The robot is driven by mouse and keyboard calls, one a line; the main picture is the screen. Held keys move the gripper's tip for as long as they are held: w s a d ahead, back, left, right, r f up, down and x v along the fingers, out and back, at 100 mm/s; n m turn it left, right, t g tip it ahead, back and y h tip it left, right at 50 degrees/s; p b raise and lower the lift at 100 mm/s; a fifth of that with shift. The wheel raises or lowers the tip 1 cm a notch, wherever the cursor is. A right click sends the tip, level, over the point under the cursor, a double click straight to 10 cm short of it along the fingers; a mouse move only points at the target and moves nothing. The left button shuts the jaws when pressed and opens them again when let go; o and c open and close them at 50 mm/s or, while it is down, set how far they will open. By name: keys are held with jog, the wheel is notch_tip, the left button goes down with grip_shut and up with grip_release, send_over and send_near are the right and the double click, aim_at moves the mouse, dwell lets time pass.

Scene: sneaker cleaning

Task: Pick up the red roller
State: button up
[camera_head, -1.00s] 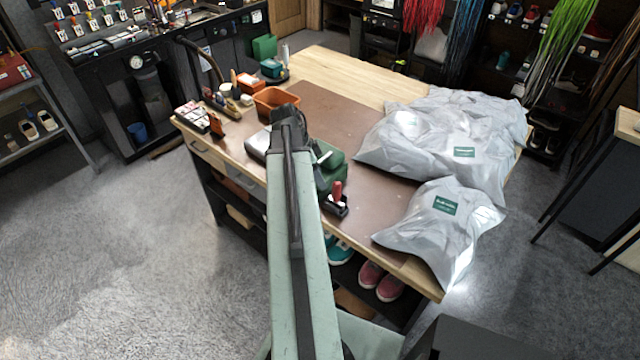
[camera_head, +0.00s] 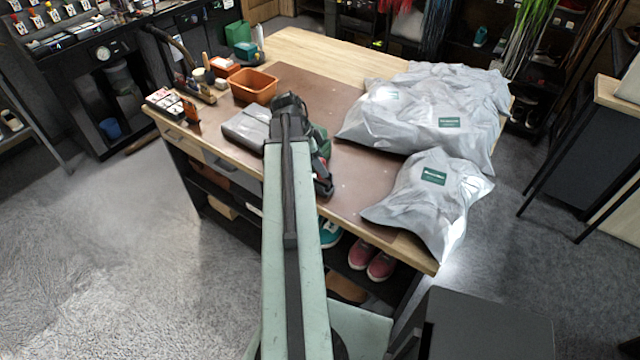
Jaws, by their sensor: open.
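The red roller (camera_head: 321,168) is on the brown mat of the workbench (camera_head: 345,205), near its front edge. Only a bit of red and the dark base (camera_head: 325,187) show just right of my arm; the rest is hidden behind the arm. My gripper (camera_head: 291,106) is at the dark far end of my pale green arm, over the bench and farther back than the roller. It is open; its fingertips cannot be made out, and I see nothing held.
A green object (camera_head: 321,142) and a grey box (camera_head: 246,128) sit close beside my arm. Grey bags (camera_head: 432,190) cover the bench's right side. An orange bin (camera_head: 254,86) and small tools stand at the back left. Shoes (camera_head: 372,260) lie on the shelf below.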

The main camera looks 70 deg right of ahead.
jog(key=shift+s+f, duration=0.1)
jog(key=shift+f, duration=0.05)
grip_shut()
notch_tip(320, 180, up, 10)
jog(key=p, duration=1)
jog(key=shift+p, duration=0.35)
jog(key=shift+d+r+m+y+p, duration=0.3)
jog(key=shift+r+m, duration=0.1)
jog(key=shift+m, duration=0.5)
jog(key=shift+s+a+r+m+g+y+p, duration=0.1)
jog(key=shift+r+m+g+y+p, duration=0.2)
jog(key=shift+m, duration=0.65)
jog(key=shift+s+a+r+m+t+y+p, duration=0.15)
jog(key=shift+m+y, duration=0.3)
jog(key=shift+m, duration=0.55)
jog(key=shift+w+d+r+m+g+y+p, duration=0.1)
jog(key=shift+r+m+g+y+p, duration=0.2)
jog(key=shift+m, duration=0.65)
